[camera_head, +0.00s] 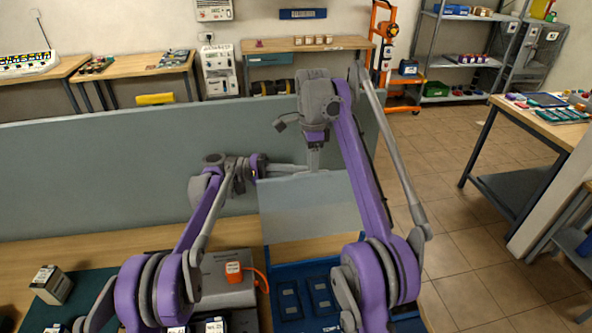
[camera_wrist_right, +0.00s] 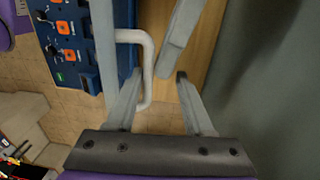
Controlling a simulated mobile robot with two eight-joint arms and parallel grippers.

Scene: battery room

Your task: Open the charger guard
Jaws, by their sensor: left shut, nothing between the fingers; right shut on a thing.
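The charger guard (camera_head: 312,215) is a clear panel standing raised over the blue charger (camera_head: 280,270), whose bays hold dark packs. In the right wrist view the guard shows nearly edge-on as a pale bar (camera_wrist_right: 104,45) with a white tubular handle (camera_wrist_right: 147,60). My right gripper (camera_head: 314,160) reaches down to the guard's upper edge. In its wrist view, my right gripper (camera_wrist_right: 158,88) has the handle between its fingers, against the left one. My left gripper (camera_head: 291,168) is shut and empty beside the upper edge; its tips are hard to make out.
A grey box (camera_head: 215,283) with an orange plug (camera_head: 233,271) and cable is left of the charger. A small carton (camera_head: 50,284) sits at far left. A grey-green partition (camera_head: 100,170) stands close behind the bench. Open floor (camera_head: 465,220) lies to the right.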

